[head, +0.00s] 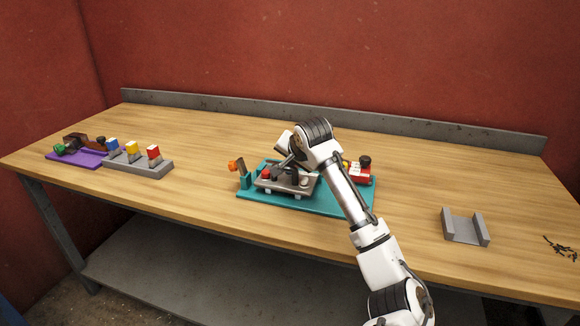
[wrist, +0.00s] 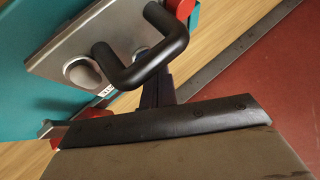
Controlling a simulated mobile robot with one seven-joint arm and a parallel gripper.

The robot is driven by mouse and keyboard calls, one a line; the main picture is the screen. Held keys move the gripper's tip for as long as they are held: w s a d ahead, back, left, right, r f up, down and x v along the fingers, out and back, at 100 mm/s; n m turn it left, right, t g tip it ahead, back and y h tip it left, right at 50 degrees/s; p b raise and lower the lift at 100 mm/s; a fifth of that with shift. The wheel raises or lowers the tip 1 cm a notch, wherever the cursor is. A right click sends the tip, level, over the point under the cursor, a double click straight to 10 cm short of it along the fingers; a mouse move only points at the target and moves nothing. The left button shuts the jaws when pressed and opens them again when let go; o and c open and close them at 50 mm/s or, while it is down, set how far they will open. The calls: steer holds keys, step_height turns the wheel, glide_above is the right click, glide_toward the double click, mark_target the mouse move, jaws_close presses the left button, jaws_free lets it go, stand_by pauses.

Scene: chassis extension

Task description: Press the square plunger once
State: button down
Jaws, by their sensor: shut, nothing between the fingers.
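A teal board (head: 330,202) lies mid-table. On it a metal plate (head: 265,188) carries a red part (head: 266,174) and small fittings, partly hidden by my arm. I cannot tell for sure which part is the square plunger. My gripper (head: 283,161) is shut and empty, low over the metal plate; whether it touches anything is unclear. In the wrist view the metal plate (wrist: 50,62) shows close up, with a bent black handle (wrist: 133,73) and a round silver knob (wrist: 82,74). Red parts (wrist: 182,8) show at its edges.
An orange-topped upright (head: 237,167) stands at the board's left end, a red block (head: 359,178) with a black knob at its right. Left are a grey block (head: 150,170) with coloured caps and a purple board (head: 65,158). A grey bracket (head: 464,232) stands right. Clear wood lies between.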

steer(key=shift+r+p, duration=0.55)
steer(key=shift+r, duration=0.15)
step_height(320, 180, up, 5)
steer(key=p, duration=0.4)
stand_by(0.5)
